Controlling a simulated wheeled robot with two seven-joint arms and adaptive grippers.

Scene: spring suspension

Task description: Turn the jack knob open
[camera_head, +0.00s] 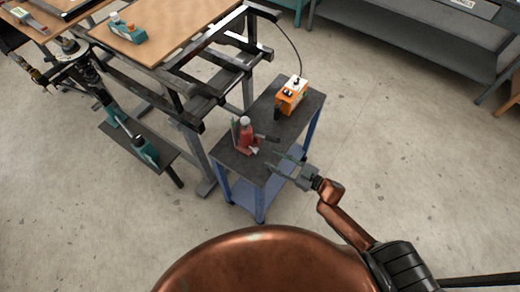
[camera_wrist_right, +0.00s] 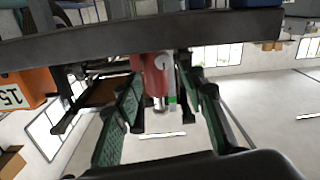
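The red jack (camera_head: 246,138) stands upright on the dark top of a small cart (camera_head: 232,164). My right gripper (camera_head: 275,163) is just to the right of the jack, its fingers spread and pointing left toward it. In the right wrist view, which looks upside down, the red jack (camera_wrist_right: 155,75) shows between the two open green-padded fingers (camera_wrist_right: 165,92), beyond or near their tips. I see no contact, and the fingers look empty. The jack's knob is too small to make out clearly. My left gripper is not in view.
An orange control box (camera_head: 291,95) stands at the cart's back, with a cable rising from it. A dark metal frame table (camera_head: 190,90) is close on the cart's left. A teal tool (camera_head: 145,150) lies on a low shelf. The floor right of the cart is clear.

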